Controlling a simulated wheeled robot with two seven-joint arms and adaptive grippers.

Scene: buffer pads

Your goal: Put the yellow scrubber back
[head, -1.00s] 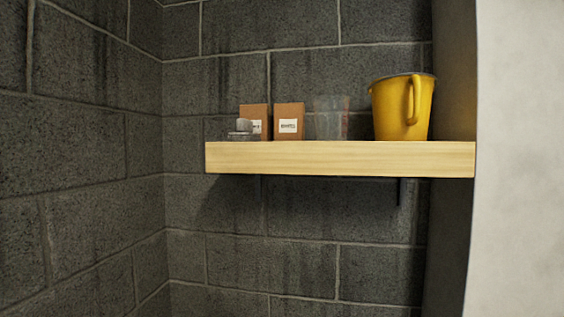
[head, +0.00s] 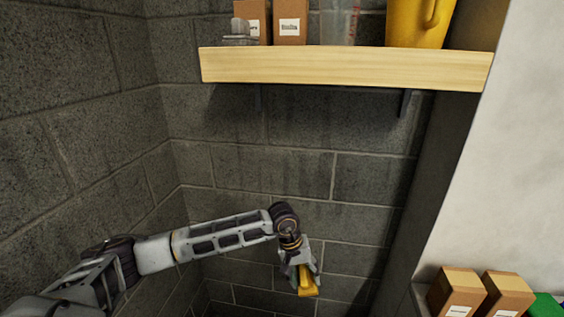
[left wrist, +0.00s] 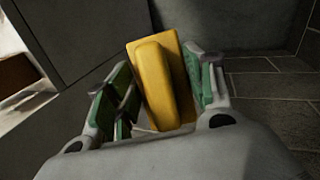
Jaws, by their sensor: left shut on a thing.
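My left gripper (head: 303,280) hangs in front of the block wall, below the wooden shelf, and is shut on the yellow scrubber (head: 309,292). In the left wrist view the yellow scrubber (left wrist: 160,85) sits between the green-padded fingers of the left gripper (left wrist: 165,95). It is a flat yellow block with a raised rounded yellow part along it. Nothing else touches it in view. My right gripper is not in view.
The wooden shelf (head: 345,70) carries two brown boxes, a small clear item (head: 238,30), a clear cup (head: 338,24) and a yellow pitcher (head: 418,20). At lower right, brown boxes (head: 457,293) and a green item (head: 545,306) stand beside the white wall.

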